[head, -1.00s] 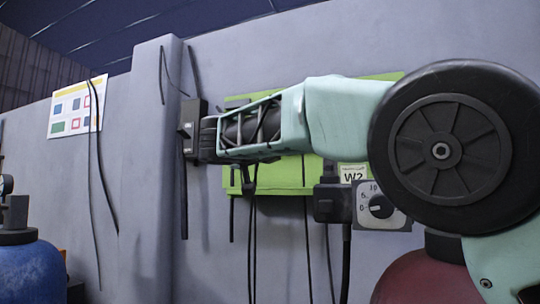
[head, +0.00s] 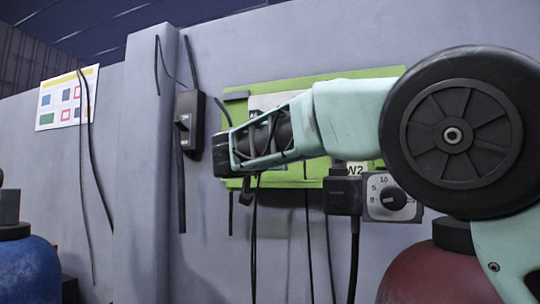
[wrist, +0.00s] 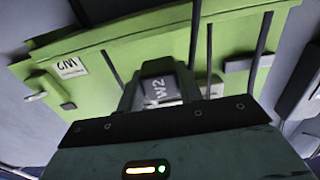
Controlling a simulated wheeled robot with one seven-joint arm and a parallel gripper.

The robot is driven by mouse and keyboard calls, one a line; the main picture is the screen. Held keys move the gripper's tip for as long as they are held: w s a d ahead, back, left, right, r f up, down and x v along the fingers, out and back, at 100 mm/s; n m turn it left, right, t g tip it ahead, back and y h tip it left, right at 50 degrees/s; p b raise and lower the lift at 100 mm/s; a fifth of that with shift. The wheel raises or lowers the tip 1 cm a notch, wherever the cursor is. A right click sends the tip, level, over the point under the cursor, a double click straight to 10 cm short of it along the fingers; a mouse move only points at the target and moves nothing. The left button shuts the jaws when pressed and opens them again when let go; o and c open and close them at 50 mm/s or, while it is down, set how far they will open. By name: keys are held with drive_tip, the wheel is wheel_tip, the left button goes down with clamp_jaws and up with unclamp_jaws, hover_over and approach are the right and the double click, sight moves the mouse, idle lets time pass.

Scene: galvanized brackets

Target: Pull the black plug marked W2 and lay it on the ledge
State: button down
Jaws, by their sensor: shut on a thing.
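In the wrist view my gripper (wrist: 160,98) is shut, its two dark fingers on either side of a dark block with a W2 label, the black plug (wrist: 158,70). The green board is behind it. I cannot tell whether the plug is clear of a socket. In the head view my arm crosses in front of the board, and the fingertips and held plug cannot be made out. A white W2 label (head: 356,169), partly covered by my arm, shows above a black plug-like block (head: 343,195) with a hanging cable. I cannot make out a ledge.
The green board (head: 300,176) is on the grey wall, with a dial box (head: 392,198) at its lower right. A black switch box (head: 189,124) is to its left. Thin cables hang below. A blue drum (head: 25,270) and a red drum (head: 435,277) stand in front.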

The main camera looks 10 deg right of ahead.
drive_tip(key=shift+f+p+x, duration=0.25)
drive_tip(key=shift+p+x, duration=1)
drive_tip(key=shift+x, duration=0.2)
drive_tip(key=shift+f+p+x, duration=0.2)
drive_tip(key=shift+p+x, duration=1)
drive_tip(key=shift+x, duration=0.25)
drive_tip(key=shift+w+d+f, duration=0.15)
drive_tip(key=shift+w+f, duration=0.05)
drive_tip(key=f+b, duration=0.1)
drive_tip(key=b, duration=0.1)
drive_tip(key=shift+f+b, duration=0.2)
drive_tip(key=shift+b, duration=0.15)
drive_tip(key=shift+f, duration=0.1)
drive_tip(key=shift+c, duration=0.2)
unclamp_jaws()
